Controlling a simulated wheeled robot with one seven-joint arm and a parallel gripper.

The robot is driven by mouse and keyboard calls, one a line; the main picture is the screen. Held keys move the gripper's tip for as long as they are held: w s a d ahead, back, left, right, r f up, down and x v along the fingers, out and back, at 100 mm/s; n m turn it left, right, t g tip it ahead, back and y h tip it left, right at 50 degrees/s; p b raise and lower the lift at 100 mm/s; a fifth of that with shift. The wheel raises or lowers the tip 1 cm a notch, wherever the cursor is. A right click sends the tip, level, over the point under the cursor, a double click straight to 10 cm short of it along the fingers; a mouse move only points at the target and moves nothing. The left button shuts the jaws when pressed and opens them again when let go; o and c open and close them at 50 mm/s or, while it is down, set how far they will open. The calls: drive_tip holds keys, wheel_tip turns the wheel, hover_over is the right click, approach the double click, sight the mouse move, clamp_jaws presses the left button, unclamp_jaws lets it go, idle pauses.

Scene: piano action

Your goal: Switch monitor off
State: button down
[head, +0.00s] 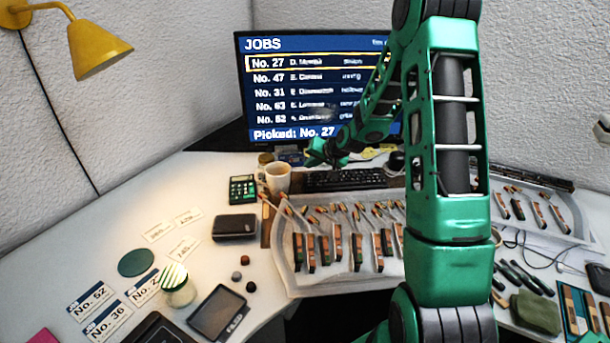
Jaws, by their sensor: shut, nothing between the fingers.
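The monitor (290,90) stands in the corner at the back of the desk. Its screen is lit and shows a blue and black "JOBS" list, with "No. 27" outlined in yellow and "Picked: No. 27" along the bottom. My green arm crosses in front of the monitor's right part and hides some of the screen. My gripper (314,155) is small in the view, shut and empty, in front of the monitor's lower edge. I cannot tell whether it touches anything. No power button is discernible; the monitor's stand is largely hidden.
A white mug (278,178), a calculator (243,189) and a keyboard (345,179) lie below the monitor. A tray (300,284) of piano hammers fills the middle. A yellow lamp (97,48) hangs at upper left. Bare desk shows at left.

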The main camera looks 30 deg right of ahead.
drive_tip(key=shift+f, duration=0.15)
idle(0.3)
drive_tip(key=shift+f, duration=0.25)
drive_tip(key=shift+f, duration=0.45)
idle(0.7)
drive_tip(key=shift+r, duration=0.9)
drive_tip(key=shift+r, duration=0.1)
drive_tip(key=shift+r, duration=2.9)
